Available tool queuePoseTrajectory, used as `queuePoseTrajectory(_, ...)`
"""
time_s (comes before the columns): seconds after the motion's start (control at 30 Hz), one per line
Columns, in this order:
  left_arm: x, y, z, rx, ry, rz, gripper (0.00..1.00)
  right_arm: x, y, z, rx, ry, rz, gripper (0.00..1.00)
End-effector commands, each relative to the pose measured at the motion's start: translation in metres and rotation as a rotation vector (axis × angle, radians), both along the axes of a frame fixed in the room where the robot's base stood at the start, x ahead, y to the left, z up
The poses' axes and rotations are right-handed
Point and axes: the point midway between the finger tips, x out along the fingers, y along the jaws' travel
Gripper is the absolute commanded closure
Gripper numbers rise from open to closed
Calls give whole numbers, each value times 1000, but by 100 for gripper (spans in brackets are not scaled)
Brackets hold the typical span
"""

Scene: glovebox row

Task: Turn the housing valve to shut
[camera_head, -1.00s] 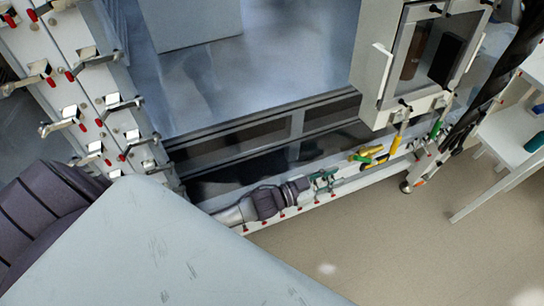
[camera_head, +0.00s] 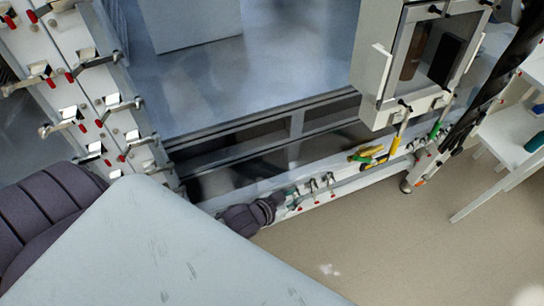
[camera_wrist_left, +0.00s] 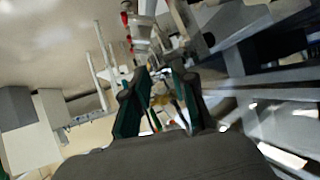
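I cannot tell for sure which fitting is the housing valve. A yellow fitting with a green part (camera_head: 366,156) sits on the white rail below the window box in the head view. A row of small metal levers with red tips (camera_head: 318,187) runs along the same rail. My left gripper (camera_head: 287,196) is beside the left end of these levers, small and partly hidden by its wrist. In the left wrist view its two green fingers (camera_wrist_left: 160,82) stand apart with nothing gripped. Yellow and green parts (camera_wrist_left: 163,103) show beyond, between the fingers. My right gripper is not in view.
A grey box with a dark window (camera_head: 428,62) stands above the rail at right. A white panel with several red-tipped levers (camera_head: 95,100) is at left. A white shelf (camera_head: 505,150) stands at far right. The floor (camera_head: 400,245) below the rail is clear.

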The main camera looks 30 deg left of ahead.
Motion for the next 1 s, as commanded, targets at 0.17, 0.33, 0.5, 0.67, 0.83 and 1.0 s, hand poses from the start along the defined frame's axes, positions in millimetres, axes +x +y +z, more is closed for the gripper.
queuePoseTrajectory(0.17,-21,11,-20,41,144,54,74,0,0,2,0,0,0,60)
queuePoseTrajectory(0.33,-31,19,-53,62,204,66,74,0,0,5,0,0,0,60)
queuePoseTrajectory(0.5,-42,25,-81,77,252,76,74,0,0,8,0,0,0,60)
queuePoseTrajectory(0.67,-51,30,-100,86,286,82,74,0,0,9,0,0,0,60)
queuePoseTrajectory(0.83,-56,32,-109,91,302,84,74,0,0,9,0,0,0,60)
queuePoseTrajectory(1.0,-57,33,-111,92,305,85,74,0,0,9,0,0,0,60)
